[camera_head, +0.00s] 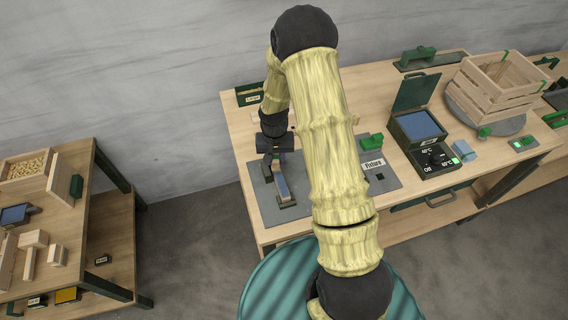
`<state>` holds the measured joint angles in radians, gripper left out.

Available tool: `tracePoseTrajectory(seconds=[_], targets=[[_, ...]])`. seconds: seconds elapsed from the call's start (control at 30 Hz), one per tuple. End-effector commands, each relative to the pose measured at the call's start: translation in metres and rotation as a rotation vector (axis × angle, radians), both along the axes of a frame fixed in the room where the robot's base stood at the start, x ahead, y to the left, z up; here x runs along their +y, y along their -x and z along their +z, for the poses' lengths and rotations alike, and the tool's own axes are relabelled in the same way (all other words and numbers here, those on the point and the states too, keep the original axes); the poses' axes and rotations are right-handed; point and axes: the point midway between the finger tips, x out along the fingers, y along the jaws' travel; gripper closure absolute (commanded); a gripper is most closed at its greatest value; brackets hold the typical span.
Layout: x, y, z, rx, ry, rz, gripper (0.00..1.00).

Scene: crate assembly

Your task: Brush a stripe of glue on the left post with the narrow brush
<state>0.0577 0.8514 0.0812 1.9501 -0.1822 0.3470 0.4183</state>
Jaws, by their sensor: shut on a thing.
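My gripper (271,159) is at the end of the arm, pointing down over the left part of the grey fixture plate (266,206). It is shut on a small thin thing, likely the narrow brush, too small and too covered to make out. A narrow upright-or-lying piece (282,187), with a bluish top and wooden edge, sits on the plate just below the gripper; it may be the left post. I cannot tell whether the held thing touches it. No glue stripe can be made out at this size.
My arm covers the plate's middle. A side table (75,240) holds wooden parts.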

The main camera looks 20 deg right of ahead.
Motion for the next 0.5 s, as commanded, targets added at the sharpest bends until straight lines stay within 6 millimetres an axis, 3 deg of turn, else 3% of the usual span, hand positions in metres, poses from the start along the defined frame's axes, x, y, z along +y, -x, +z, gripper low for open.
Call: tracePoseTrajectory(seconds=[0.17,0.5], targets=[[0.000,-0.001,0.024,-0.004,0.000,-0.001,0.92],[-0.005,0.000,0.051,-0.001,0.000,-0.009,0.92]])
